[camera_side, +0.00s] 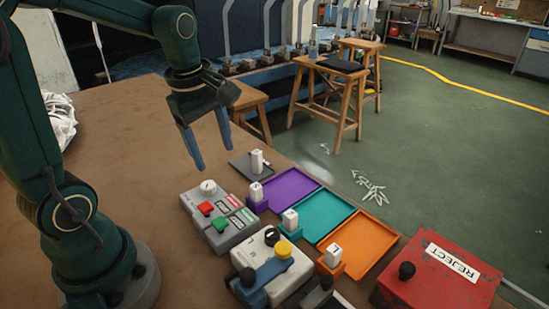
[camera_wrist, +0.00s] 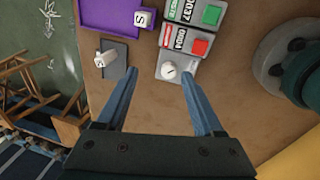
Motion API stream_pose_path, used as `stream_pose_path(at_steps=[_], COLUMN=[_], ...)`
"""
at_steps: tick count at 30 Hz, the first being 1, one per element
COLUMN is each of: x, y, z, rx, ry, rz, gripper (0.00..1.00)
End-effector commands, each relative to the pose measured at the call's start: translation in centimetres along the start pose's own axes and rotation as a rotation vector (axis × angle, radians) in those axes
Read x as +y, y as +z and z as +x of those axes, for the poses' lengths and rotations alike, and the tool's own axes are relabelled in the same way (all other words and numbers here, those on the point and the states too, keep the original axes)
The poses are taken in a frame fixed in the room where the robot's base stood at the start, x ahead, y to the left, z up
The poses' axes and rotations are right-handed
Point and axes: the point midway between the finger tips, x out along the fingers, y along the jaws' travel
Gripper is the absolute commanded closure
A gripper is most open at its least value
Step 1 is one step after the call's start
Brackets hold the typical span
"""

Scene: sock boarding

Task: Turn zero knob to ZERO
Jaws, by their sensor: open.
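The white round knob (camera_side: 208,187) sits on the end of a grey control box (camera_side: 195,212) that also carries a red button, a green button and small display strips. My gripper (camera_side: 214,160) is open and empty, pointing down in the air above the bench near that knob. In the wrist view the knob (camera_wrist: 169,70) shows between the two blue fingertips (camera_wrist: 159,75), nearer the right one, with nothing gripped. A small dark mark shows on the knob, but its setting is too small to read.
Beside the box are a dark plate with a white block (camera_side: 257,160), and purple (camera_side: 290,186), teal (camera_side: 322,214) and orange (camera_side: 362,240) trays with labelled white blocks. A device with a yellow knob (camera_side: 283,250) and a red REJECT box (camera_side: 440,270) stand nearer.

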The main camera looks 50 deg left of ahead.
Motion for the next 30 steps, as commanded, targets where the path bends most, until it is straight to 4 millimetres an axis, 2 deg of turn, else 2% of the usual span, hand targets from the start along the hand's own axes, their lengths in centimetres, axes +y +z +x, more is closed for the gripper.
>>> stream_pose_path(at_steps=[3,9,13,22,30], x=[0.1,-0.8,-1.1,-1.7,-1.8], y=[-2.2,-3.8,-4.0,-3.8,-3.8], z=[2.4,4.6,5.5,9.0,9.7], rx=[-0.008,-0.023,-0.025,-0.026,-0.024], ry=[-0.088,-0.171,-0.181,-0.180,-0.176], rz=[-0.149,-0.221,-0.233,-0.229,-0.229], gripper=[0.31,0.31,0.31,0.31,0.31])
